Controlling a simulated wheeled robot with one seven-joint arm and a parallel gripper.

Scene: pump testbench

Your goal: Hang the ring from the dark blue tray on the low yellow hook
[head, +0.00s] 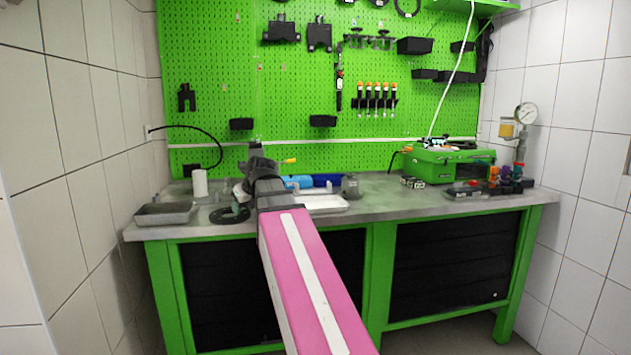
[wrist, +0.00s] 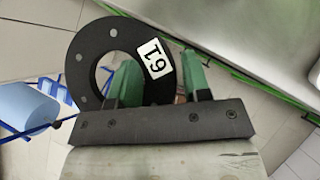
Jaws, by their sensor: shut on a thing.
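My gripper (wrist: 158,68) is shut on a flat black ring (wrist: 82,62). The ring has small holes around its band and a white number label. One green finger crosses the ring's opening and the other is beyond its outer edge, with the band between them. In the head view the ring (head: 229,216) shows below the end of my arm, over the left part of the bench. A yellow-tipped hook (head: 289,161) sticks out low at the green pegboard, right of my wrist. A dark blue thing (head: 328,180), perhaps the tray, is partly hidden behind other objects.
A grey metal tray (head: 165,214) and a white cylinder (head: 200,184) are left of my gripper. A white tray (head: 322,203), a grey jar (head: 350,186) and a green case (head: 447,165) stand to the right. Bench space is clear around (head: 400,203) the front middle.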

